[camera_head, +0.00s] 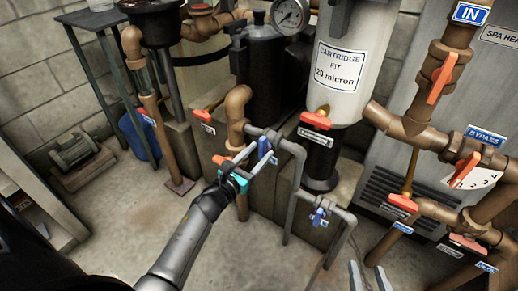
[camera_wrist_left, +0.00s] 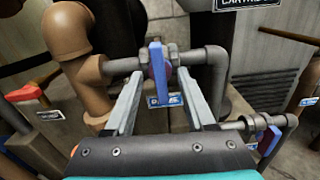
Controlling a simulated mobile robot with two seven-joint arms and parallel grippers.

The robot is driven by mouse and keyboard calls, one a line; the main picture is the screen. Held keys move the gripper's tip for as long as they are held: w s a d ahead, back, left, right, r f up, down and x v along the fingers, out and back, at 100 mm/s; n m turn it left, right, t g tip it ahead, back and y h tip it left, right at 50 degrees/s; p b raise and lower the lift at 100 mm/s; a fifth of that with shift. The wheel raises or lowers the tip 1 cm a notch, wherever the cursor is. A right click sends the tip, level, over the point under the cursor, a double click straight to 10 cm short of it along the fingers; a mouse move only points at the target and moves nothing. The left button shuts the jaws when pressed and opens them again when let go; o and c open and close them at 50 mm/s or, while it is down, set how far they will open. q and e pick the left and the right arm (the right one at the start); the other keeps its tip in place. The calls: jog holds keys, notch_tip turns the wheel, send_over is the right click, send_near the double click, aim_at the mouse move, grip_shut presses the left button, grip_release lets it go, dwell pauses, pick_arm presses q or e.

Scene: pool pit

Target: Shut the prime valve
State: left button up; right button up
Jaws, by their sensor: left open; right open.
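A valve with a blue lever (camera_head: 264,146) sits on a grey horizontal pipe in the head view, beside the brown elbow pipe. I take it for the prime valve, but its blue tag (camera_wrist_left: 165,100) is not readable. In the left wrist view the blue lever (camera_wrist_left: 159,80) stands across the pipe. My left gripper (camera_wrist_left: 161,78) is open, with one finger on each side of the lever and gaps visible to both. It also shows in the head view (camera_head: 256,158). My right gripper (camera_head: 369,272) is open and empty at the bottom right.
A second blue-handled valve (camera_head: 319,216) is on a lower grey pipe to the right. Orange-handled valves (camera_head: 314,134) and brown pipes crowd the right side. A white cartridge filter (camera_head: 342,70) stands behind. Concrete floor (camera_head: 255,255) is clear in front.

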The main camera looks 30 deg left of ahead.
pick_arm(q)
jog(key=s, duration=0.7)
jog(key=shift+a, duration=0.3)
